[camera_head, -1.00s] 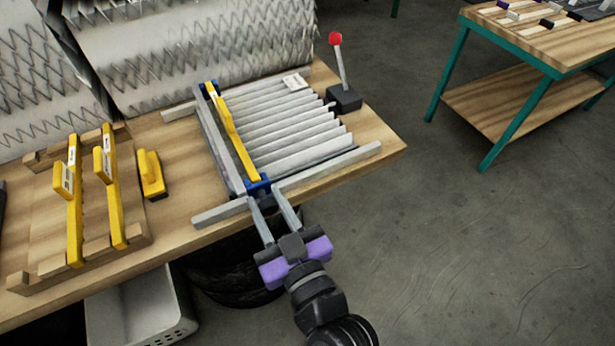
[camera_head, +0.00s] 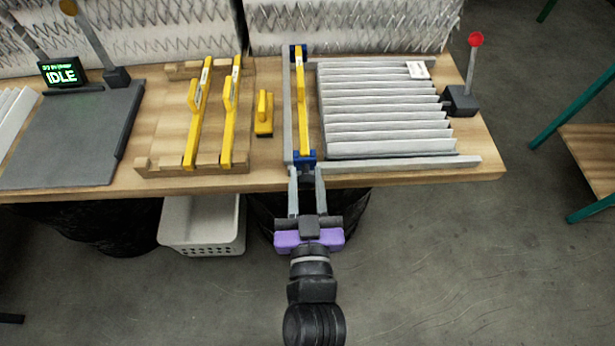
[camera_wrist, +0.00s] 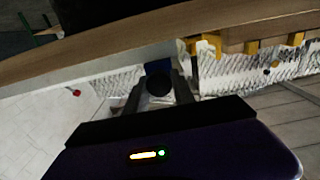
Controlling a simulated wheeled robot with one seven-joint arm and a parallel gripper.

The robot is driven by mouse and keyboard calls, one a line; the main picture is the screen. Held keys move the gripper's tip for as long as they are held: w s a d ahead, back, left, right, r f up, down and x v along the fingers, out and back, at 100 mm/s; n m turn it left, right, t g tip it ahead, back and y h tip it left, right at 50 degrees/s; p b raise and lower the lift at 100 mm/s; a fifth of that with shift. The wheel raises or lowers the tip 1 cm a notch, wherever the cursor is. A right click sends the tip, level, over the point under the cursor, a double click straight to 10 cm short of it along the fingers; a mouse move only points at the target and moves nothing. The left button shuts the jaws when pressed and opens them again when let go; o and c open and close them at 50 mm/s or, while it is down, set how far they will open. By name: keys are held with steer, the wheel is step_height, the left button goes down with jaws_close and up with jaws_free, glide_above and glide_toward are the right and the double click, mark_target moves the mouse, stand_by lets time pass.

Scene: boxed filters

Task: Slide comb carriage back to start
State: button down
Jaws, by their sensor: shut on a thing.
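The comb carriage (camera_head: 304,100) is a yellow bar with blue end blocks, beside a long grey bar. It sits at the left end of the grey rails, of which the front rail (camera_head: 400,164) shows clearly. The pleated white filter (camera_head: 385,112) lies between the rails, just right of the yellow bar. My gripper (camera_head: 306,176) is at the carriage's near end, shut on its handle. In the wrist view a round dark handle (camera_wrist: 159,84) sits between my fingers, with a blue block (camera_wrist: 158,67) behind it. The fingers hide part of the handle.
Left of the carriage lie a small yellow-handled tool (camera_head: 264,113) and a wooden rack (camera_head: 160,90) with two yellow combs. A red-knobbed lever (camera_head: 475,40) stands at the right. A display (camera_head: 63,74) reads IDLE. A white basket (camera_head: 203,225) is below the bench edge.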

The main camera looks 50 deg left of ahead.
steer(key=c, duration=1.1)
jaws_free()
steer(key=shift+s+a, duration=0.25)
steer(key=shift+s, duration=0.05)
steer(key=shift+d, duration=0.1)
steer(key=shift+s+d+f, duration=0.1)
steer(key=shift+d+f, duration=0.05)
steer(key=b+v, duration=0.2)
steer(key=v, duration=0.4)
steer(key=shift+f+b, duration=0.1)
steer(key=shift+b, duration=0.3)
steer(key=shift+s+d, duration=0.4)
steer(key=shift+d, duration=0.15)
